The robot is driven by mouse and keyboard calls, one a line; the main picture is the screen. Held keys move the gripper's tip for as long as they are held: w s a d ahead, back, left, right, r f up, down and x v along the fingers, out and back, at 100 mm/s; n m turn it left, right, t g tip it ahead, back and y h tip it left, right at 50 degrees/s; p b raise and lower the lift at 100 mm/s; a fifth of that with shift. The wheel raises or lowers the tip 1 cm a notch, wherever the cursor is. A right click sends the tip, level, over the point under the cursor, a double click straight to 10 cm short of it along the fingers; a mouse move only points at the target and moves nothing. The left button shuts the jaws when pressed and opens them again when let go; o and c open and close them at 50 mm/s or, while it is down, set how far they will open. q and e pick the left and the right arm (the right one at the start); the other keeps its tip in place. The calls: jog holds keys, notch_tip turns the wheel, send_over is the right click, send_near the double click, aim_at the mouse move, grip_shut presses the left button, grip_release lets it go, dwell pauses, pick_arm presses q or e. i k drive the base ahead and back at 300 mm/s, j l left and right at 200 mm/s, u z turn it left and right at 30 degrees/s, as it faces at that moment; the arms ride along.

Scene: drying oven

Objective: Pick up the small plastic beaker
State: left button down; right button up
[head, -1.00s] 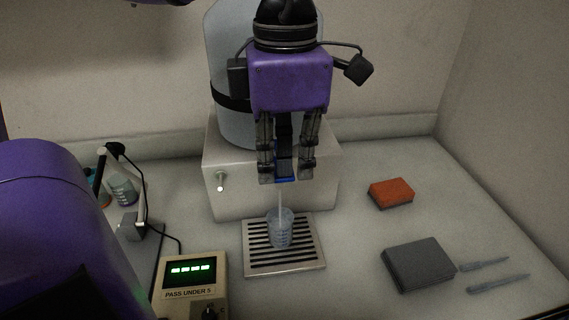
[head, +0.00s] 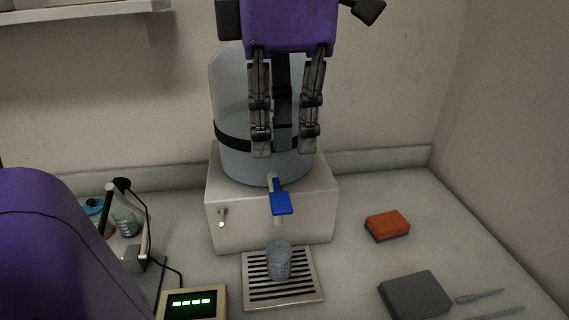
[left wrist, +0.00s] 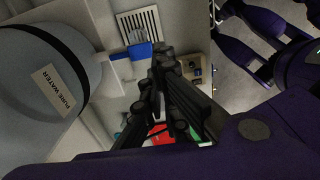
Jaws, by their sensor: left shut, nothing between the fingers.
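The small clear plastic beaker (head: 278,262) stands upright on the slatted drip tray (head: 313,298), below the spout of the water dispenser (head: 320,205). How full it is I cannot tell. In the left wrist view the beaker (left wrist: 138,37) shows beside the blue tap lever (left wrist: 140,52). The blue tap lever (head: 281,204) is clear of my gripper in the head view. My left gripper (head: 285,150) is shut and empty, above the lever in front of the water bottle (head: 230,100). It does not touch the beaker. My right gripper is in neither current view.
A meter with a green display (head: 192,302) stands at the front left, with a flask (head: 126,222) behind it. An orange sponge (head: 387,225), a grey block (head: 414,294) and pipettes (head: 480,296) lie at right. The counter between tray and sponge is clear.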

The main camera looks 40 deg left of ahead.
aim_at(279, 254)
jog(key=k+l, duration=1.2)
jog(key=k, duration=0.05)
